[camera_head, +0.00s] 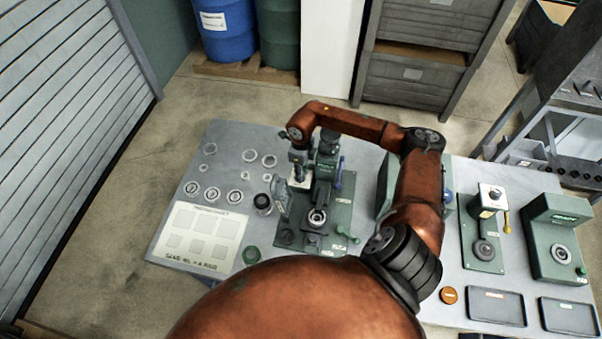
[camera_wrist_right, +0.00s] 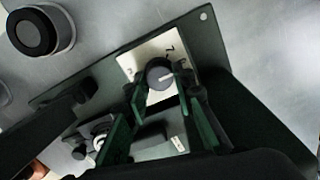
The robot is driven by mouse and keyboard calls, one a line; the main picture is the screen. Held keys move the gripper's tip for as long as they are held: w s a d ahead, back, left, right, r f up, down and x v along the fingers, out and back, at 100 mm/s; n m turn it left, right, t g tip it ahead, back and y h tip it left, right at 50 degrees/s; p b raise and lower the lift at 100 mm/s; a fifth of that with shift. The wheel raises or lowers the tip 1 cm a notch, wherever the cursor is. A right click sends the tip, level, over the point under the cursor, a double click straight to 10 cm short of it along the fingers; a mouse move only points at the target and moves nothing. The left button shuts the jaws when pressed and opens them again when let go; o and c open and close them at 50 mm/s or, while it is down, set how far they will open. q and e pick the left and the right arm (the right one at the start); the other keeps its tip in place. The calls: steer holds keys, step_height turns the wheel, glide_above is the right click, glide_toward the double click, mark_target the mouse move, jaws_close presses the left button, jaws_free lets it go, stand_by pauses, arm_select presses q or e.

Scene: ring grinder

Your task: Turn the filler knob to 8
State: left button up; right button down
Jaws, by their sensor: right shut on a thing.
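The filler knob (camera_wrist_right: 160,75) is a dark round knob with a white pointer line, on a pale dial plate (camera_wrist_right: 150,52) in the right wrist view. The pointer aims to the right in that view. A figure that looks like 7 shows above the knob; other marks are too small to read. My right gripper (camera_wrist_right: 168,98) has its two green-sided fingers at the knob's sides, shut on it. In the head view my right gripper (camera_head: 299,172) is at the left side of the dark green machine (camera_head: 327,185), over the pale plate; the knob is hidden there. My left gripper is not in view.
The machine stands on a grey table (camera_head: 220,150). Metal rings (camera_head: 269,160), a dark cup (camera_head: 262,203) and a pale marked board (camera_head: 205,237) lie to its left. Other green machines (camera_head: 556,240) and dark trays (camera_head: 495,306) stand at right. My right arm spans above the table.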

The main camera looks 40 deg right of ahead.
steer(key=c, duration=1.6)
jaws_free()
step_height(320, 180, up, 12)
steer(key=shift+a, duration=0.1)
